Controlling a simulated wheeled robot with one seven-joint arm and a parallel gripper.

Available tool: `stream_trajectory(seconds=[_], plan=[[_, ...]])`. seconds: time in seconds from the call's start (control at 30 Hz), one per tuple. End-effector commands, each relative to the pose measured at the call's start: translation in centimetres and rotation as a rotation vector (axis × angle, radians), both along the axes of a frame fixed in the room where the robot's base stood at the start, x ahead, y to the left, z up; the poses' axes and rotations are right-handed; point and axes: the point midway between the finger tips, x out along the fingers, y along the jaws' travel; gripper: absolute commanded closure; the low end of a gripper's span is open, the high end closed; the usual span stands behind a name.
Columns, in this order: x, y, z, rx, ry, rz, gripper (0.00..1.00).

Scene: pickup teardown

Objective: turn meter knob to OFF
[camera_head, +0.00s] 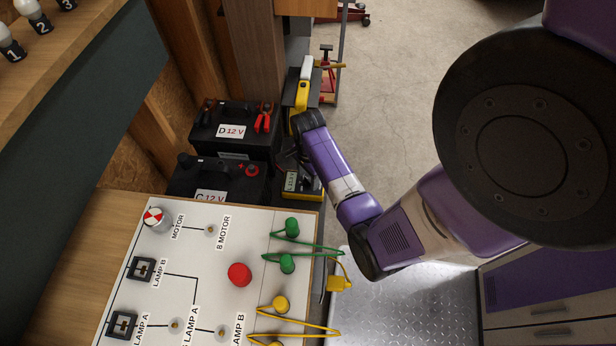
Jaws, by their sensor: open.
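The meter (311,191) is a yellow and dark box with a small pale display, standing just beyond the top right corner of the white board. My forearm crosses in front of its right side. Its knob does not show clearly; my gripper and wrist seem to cover that part, and I cannot tell which setting it is on. My gripper (288,158) is small and dark, pointing down at the meter's far side, open with nothing visible between its fingers. I cannot tell whether it touches the meter.
Two black 12 V batteries, D (207,131) and C (185,186), stand left of the meter. A yellow tool (301,92) stands behind. Open floor (400,70) lies to the right.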

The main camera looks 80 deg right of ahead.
Motion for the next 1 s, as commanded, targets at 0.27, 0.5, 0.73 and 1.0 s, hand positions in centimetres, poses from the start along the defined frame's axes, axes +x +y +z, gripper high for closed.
stream_trajectory(seconds=[0.27,0.5,0.73,1.0], plan=[[0.01,-0.02,-0.10,-0.001,-0.001,0.000,0.51],[0.01,-0.01,-0.10,0.000,0.000,0.001,0.98],[0.01,0.01,-0.05,0.000,0.000,0.008,1.00],[0.00,0.04,0.15,0.001,0.000,0.101,1.00]])
